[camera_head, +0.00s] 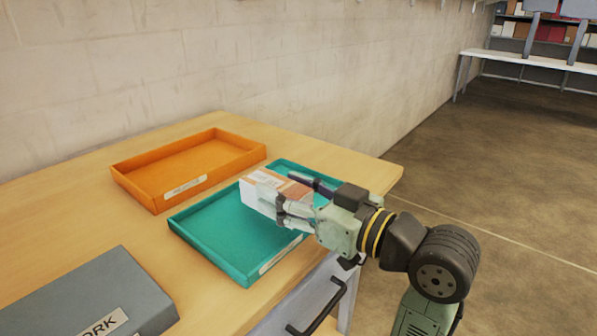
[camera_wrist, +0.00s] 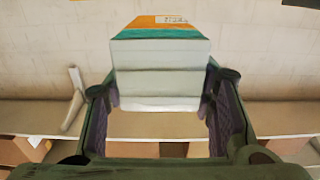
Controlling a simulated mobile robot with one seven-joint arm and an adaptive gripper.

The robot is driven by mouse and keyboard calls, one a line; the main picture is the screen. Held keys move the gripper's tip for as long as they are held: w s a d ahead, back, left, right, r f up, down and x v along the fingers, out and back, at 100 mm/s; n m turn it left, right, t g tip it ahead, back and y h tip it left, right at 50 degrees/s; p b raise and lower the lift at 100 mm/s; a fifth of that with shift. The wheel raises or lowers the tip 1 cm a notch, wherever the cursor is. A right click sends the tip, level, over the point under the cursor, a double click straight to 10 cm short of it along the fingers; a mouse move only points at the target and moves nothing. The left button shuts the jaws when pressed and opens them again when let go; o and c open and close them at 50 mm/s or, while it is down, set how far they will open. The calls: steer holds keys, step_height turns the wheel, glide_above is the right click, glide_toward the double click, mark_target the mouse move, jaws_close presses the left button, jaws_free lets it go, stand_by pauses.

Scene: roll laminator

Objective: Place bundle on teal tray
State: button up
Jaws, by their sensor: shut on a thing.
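The bundle (camera_head: 262,194) is a pale, box-like stack with orange-brown and white on its top. My gripper (camera_head: 292,201) is shut on it, with one finger on each side. The teal tray (camera_head: 217,240) lies on the wooden table, and the bundle is over its right part. I cannot tell whether the bundle touches the tray floor. In the wrist view the bundle (camera_wrist: 160,72) sits between the two fingers of my gripper (camera_wrist: 160,92), its white layered face towards me. The bundle and gripper hide part of the tray.
An orange tray (camera_head: 190,170) with a white label is behind the teal one, near the wall. A grey box (camera_head: 92,296) with lettering lies at the front left. A drawer handle (camera_head: 318,312) sticks out below the table's front edge. Open floor lies to the right.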

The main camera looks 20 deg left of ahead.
steer(key=w, duration=0.5)
steer(key=w+f+p, duration=0.1)
steer(key=w, duration=0.1)
steer(key=shift+w+a, duration=0.25)
steer(key=shift+a, duration=0.1)
steer(key=shift+f+p, duration=0.4)
steer(key=shift+f, duration=1.3)
steer(key=shift+f, duration=0.15)
steer(key=shift+f+b, duration=0.1)
steer(key=shift+b, duration=0.2)
steer(key=o, duration=1.5)
steer(key=shift+c, duration=0.2)
